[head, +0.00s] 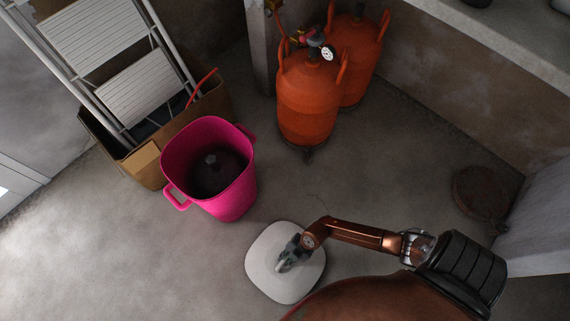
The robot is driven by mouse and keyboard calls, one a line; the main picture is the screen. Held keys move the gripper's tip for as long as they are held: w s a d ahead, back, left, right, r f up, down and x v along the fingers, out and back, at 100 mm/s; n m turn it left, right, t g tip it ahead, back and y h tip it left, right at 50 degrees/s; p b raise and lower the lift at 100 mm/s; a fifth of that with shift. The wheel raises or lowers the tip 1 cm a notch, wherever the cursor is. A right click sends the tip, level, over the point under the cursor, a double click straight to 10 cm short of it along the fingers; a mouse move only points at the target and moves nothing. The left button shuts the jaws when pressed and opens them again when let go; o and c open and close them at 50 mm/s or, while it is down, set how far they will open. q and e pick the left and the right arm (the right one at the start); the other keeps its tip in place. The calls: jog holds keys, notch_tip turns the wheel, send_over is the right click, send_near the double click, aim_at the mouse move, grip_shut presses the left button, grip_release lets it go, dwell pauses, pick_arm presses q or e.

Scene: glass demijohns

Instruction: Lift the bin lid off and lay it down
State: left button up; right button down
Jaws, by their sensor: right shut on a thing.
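The pink bin (235,196) stands open on the concrete floor, left of centre, with a dark rounded thing (219,172) inside it. The white lid (266,283) is off the bin, to its lower right, and looks flat. My right gripper (283,267) is over the middle of the lid and shut on it; the grip point itself is partly hidden by the fingers. I cannot tell whether the lid touches the floor. My left gripper is not in view.
Two orange gas cylinders (309,101) stand behind. A cardboard box (143,164) with a folded stepladder (121,80) is at the upper left. A round brown thing (480,192) lies at the right. Floor at the lower left is clear.

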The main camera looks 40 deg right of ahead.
jog(key=shift+f, duration=0.2)
jog(key=c, duration=1.8)
grip_release()
jog(key=v, duration=1.2)
